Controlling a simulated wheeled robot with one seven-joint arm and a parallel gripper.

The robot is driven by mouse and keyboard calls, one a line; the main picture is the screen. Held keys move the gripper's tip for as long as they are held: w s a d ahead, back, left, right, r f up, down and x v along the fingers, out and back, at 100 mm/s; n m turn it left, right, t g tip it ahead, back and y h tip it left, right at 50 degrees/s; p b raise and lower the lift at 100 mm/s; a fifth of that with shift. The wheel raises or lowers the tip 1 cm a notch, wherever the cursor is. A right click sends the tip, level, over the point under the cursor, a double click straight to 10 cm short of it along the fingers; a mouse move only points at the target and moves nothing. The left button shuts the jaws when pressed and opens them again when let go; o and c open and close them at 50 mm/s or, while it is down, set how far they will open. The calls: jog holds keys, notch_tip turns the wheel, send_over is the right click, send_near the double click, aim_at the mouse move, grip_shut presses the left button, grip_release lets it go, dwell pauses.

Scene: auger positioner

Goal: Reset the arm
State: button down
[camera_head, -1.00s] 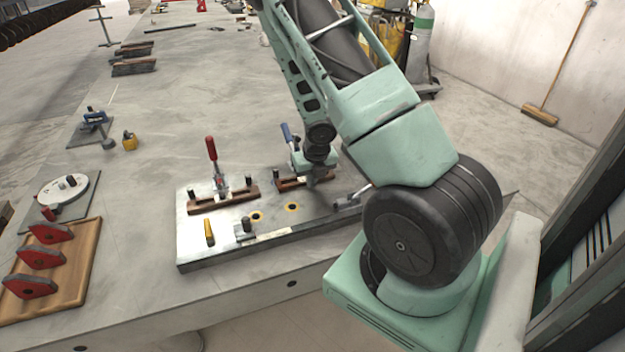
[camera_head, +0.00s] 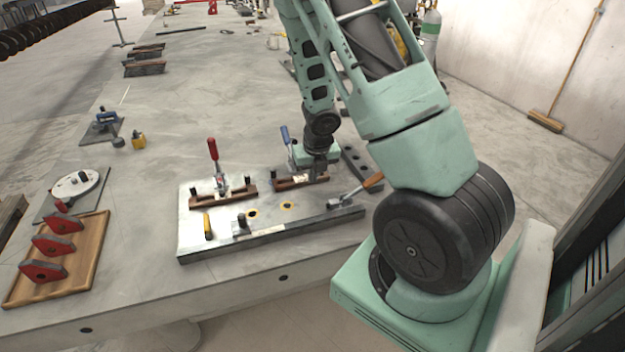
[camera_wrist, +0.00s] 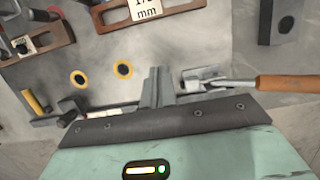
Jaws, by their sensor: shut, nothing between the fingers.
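My gripper (camera_wrist: 158,88) shows in the wrist view with its grey fingers together and nothing between them. It hangs over the front part of the light metal fixture plate (camera_wrist: 130,45). In the head view my arm reaches over the right side of this plate (camera_head: 265,229), and the fingertips are largely hidden there by the clamp and the arm's own wrist. The plate lies flat on the grey table. I cannot tell the exact height of the fingers above it.
A red-handled clamp (camera_head: 213,150), a blue-handled clamp (camera_head: 286,137) and an orange-handled clamp (camera_head: 372,180) stand on the plate. A wooden tray (camera_head: 98,238) with red parts lies at the left. A round white dial (camera_head: 75,183) stands behind it. The table behind the plate is mostly clear.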

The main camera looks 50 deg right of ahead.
jog(key=shift+p+v, duration=0.6)
jog(key=shift+v, duration=1.2)
jog(key=w+a+r+m+t, duration=0.1)
jog(key=a+r+m, duration=0.45)
jog(key=a, duration=0.55)
jog(key=a+r+m, duration=0.5)
jog(key=a+m, duration=0.2)
jog(key=a, duration=0.5)
jog(key=s+a+r+m+g+y, duration=0.1)
jog(key=s+a+r+m, duration=0.2)
jog(key=s+a+m, duration=0.2)
jog(key=s+a+r+m+g+y, duration=0.1)
jog(key=s+a+m, duration=0.3)
jog(key=s+a, duration=0.7)
jog(key=s+r+g, duration=0.1)
jog(key=s, duration=0.2)
jog(key=shift+r+m, duration=0.35)
